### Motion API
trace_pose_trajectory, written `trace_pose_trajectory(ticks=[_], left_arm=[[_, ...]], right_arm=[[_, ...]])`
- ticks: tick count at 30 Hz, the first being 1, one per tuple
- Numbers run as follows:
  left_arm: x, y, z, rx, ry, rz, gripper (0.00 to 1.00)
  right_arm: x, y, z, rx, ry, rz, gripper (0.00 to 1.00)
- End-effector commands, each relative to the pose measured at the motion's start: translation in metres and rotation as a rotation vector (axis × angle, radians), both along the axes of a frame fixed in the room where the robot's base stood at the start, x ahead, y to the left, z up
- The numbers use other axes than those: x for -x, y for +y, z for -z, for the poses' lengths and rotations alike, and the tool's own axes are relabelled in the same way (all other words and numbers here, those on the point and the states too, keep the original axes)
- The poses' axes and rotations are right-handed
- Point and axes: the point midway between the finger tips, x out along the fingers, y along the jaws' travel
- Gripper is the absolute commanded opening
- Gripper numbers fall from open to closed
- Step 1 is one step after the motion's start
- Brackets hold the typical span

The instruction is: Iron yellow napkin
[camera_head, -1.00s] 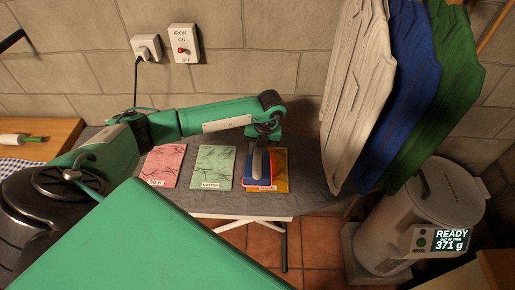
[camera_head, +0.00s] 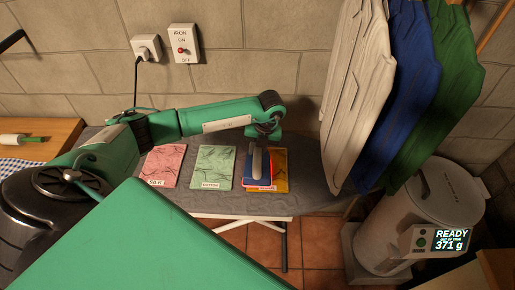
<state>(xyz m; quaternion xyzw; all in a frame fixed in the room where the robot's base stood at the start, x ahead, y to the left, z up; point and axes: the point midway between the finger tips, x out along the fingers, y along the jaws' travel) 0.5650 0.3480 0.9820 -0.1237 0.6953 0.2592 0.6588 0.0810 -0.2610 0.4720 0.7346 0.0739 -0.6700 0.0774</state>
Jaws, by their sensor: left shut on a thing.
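The yellow napkin (camera_head: 281,170) lies on the grey ironing board (camera_head: 312,185), with dark crease lines on its visible right part. A blue iron (camera_head: 250,177) with a red edge covers its left part. My left gripper (camera_head: 262,138) is shut on the iron from above; the fingertips are partly hidden by the wrist and handle. The iron appears to be resting flat on the napkin, but its underside is hidden. My right gripper is out of view.
A pink napkin (camera_head: 164,165) labelled SILK and a green napkin (camera_head: 213,166) lie creased to the left. Hanging shirts (camera_head: 357,95) border the board's right end. A white bin (camera_head: 425,215) with a 371 g display stands right. A wall switch (camera_head: 183,45) and plugged socket (camera_head: 146,48) are behind.

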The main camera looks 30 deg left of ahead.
Motion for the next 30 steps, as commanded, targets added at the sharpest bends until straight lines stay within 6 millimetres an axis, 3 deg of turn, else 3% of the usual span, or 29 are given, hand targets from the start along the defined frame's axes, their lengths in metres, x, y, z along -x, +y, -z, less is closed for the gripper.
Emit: trace_pose_trajectory(ticks=[10, 25, 30], left_arm=[[0.001, -0.001, -0.006, 0.001, 0.002, 0.002, 0.00], [-0.001, 0.000, -0.055, 0.001, -0.003, 0.000, 0.00], [-0.001, 0.000, -0.063, 0.001, -0.003, 0.000, 0.00]], right_arm=[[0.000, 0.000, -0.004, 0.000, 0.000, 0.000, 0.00], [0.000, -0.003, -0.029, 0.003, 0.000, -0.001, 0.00], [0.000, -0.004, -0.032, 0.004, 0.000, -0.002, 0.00]])
